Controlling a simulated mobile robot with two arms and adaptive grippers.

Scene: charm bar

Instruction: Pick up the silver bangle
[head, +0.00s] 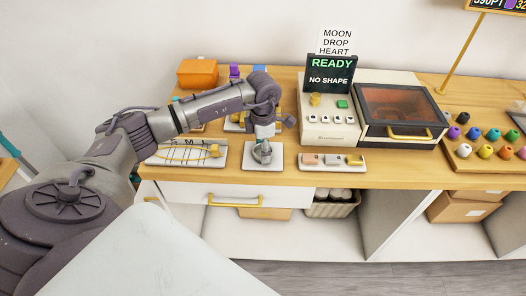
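My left arm reaches in from the left, and its gripper (265,139) points down over a small white tray (250,162) near the counter's front edge. A grey, silvery rounded thing, likely the silver bangle (262,154), is on this tray directly below the gripper. The fingertips are at or just above it. They are too small and overlapped to tell whether they are open, shut or touching it. My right gripper is not in view.
A white board with gold-coloured rings (190,152) lies left of the tray. To the right are a tray with three small blocks (331,168), a machine with a READY screen (331,76) and a dark-lidded oven (400,110). Colored beads (485,152) stand far right.

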